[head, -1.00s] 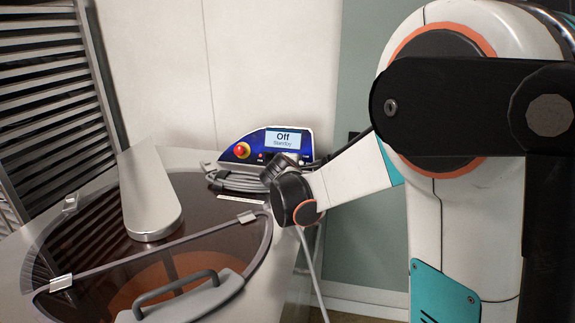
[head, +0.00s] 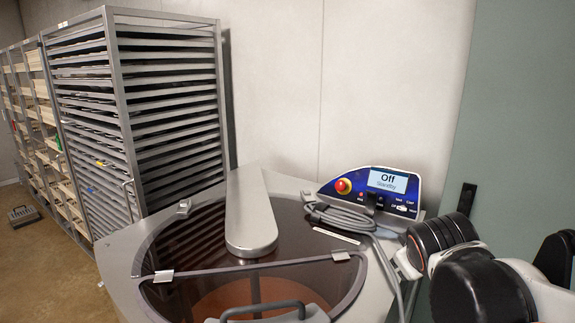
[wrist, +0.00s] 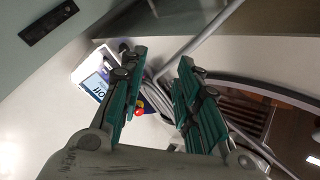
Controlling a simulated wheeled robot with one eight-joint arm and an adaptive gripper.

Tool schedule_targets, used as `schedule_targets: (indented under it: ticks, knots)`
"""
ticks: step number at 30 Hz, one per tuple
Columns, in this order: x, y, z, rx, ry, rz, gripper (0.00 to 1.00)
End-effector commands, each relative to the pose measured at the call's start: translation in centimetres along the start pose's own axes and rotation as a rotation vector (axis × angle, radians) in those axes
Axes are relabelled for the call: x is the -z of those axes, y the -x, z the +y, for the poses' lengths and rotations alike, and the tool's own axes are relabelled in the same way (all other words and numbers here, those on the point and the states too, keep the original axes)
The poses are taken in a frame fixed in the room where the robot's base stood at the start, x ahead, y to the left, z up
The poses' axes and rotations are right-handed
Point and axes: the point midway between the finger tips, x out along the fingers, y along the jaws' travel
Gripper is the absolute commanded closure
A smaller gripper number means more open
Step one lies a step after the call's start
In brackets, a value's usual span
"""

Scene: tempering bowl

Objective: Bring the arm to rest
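My gripper (wrist: 155,95) shows in the wrist view with its two teal-padded fingers apart and nothing between them. Beyond the fingers are the control panel (wrist: 95,82), the red stop button and a grey cable. In the head view only part of my arm shows at the lower right; the fingers cannot be made out there. The control panel (head: 370,192) reads "Off" and "Standby". The tempering bowl's lid (head: 200,250) is down, with a grey handle (head: 262,308) at its front and a metal arm cover (head: 250,215) across it.
A coiled grey cable (head: 340,218) lies below the panel, close to my arm. A tall rack of trays (head: 140,110) and shelves (head: 40,140) stand at the left. The wall (head: 290,80) is behind the machine.

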Motion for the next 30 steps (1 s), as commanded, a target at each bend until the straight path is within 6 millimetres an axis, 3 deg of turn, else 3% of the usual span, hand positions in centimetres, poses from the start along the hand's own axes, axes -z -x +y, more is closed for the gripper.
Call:
schedule_targets:
  ticks: [9, 15, 30]
  knots:
    - [-7.6, 5.5, -6.7, 0.176, -0.300, -0.052, 0.70]
    - [-10.6, 7.3, -9.8, 0.252, -0.424, -0.082, 0.70]
    - [-11.3, 7.8, -10.7, 0.276, -0.461, -0.093, 0.70]
